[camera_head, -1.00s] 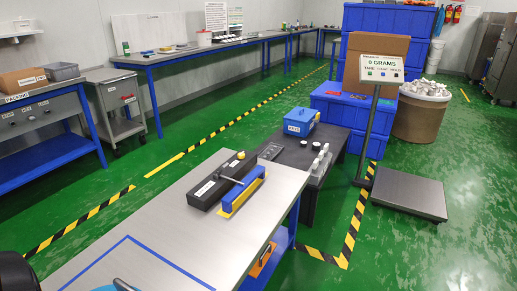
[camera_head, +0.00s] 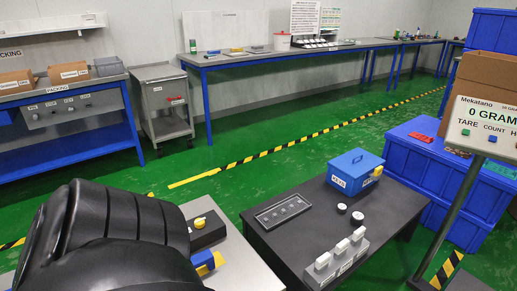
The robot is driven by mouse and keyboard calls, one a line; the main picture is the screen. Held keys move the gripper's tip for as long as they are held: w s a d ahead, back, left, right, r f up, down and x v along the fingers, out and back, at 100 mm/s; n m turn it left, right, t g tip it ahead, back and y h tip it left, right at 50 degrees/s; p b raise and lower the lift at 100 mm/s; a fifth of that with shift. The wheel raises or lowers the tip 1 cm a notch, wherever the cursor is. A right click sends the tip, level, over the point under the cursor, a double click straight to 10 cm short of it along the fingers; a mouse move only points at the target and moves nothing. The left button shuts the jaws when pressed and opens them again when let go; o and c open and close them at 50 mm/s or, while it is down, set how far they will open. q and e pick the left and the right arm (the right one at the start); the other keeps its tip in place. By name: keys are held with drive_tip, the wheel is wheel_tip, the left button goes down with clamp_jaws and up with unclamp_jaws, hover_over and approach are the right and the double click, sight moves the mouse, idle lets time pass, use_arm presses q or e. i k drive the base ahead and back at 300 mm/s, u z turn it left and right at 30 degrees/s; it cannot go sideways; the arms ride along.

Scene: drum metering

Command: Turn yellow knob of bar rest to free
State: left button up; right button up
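A yellow knob (camera_head: 199,223) sits on top of a black box (camera_head: 209,236) on the steel-topped table at the lower middle. A blue and yellow part (camera_head: 206,262) lies just in front of the box. I cannot tell for sure which of these is the bar rest, nor read the knob's setting. A large black ribbed part of my own arm fills the lower left and covers the left of the black box and much of the tabletop. No gripper fingers show, and nothing is seen touching the knob.
A dark table (camera_head: 290,240) to the right holds a blue box (camera_head: 354,172), a tray (camera_head: 283,212), two small round pieces and several white-topped pieces. A scale display (camera_head: 486,127) on a post stands at the right. Green floor is open behind.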

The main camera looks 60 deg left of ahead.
sight(199, 222)
drive_tip(key=i, duration=1.2)
drive_tip(key=u, duration=4.05)
drive_tip(key=i, duration=0.55)
drive_tip(key=z, duration=0.05)
